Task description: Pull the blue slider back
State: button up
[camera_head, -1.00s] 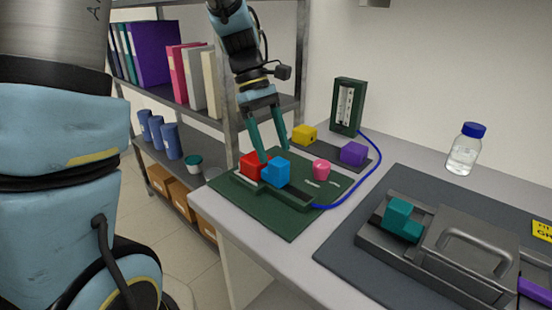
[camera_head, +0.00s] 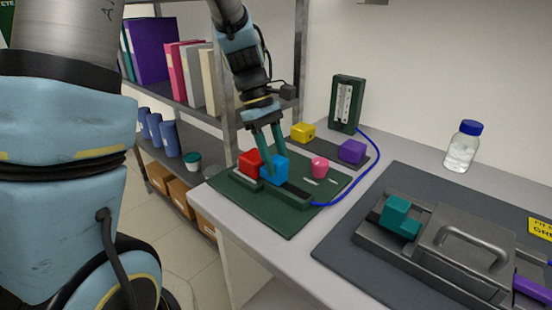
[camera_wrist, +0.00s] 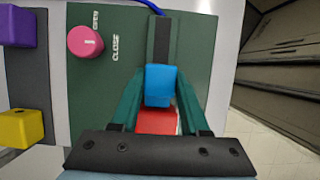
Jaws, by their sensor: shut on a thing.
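The blue slider (camera_head: 274,171) is a blue block on a dark rail on the green board. It also shows in the wrist view (camera_wrist: 160,86), between my gripper's two teal fingers. My gripper (camera_head: 270,160) is shut on the blue slider, coming down from above. A red block (camera_head: 250,163) sits just left of the blue slider at the end of the same rail; in the wrist view the red block (camera_wrist: 157,121) is nearer the gripper's base and partly hidden. From these views I cannot tell whether the two blocks touch.
A pink knob (camera_head: 319,167) with OPEN and CLOSE marks stands on the green board (camera_head: 285,223). Yellow (camera_head: 303,132) and purple (camera_head: 352,151) blocks are behind it. A blue tube (camera_head: 362,175) runs to a gauge (camera_head: 347,104). A teal-handled fixture (camera_head: 402,217) lies right, near a bottle (camera_head: 463,147).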

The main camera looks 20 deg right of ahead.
grip_shut()
dwell(0.8)
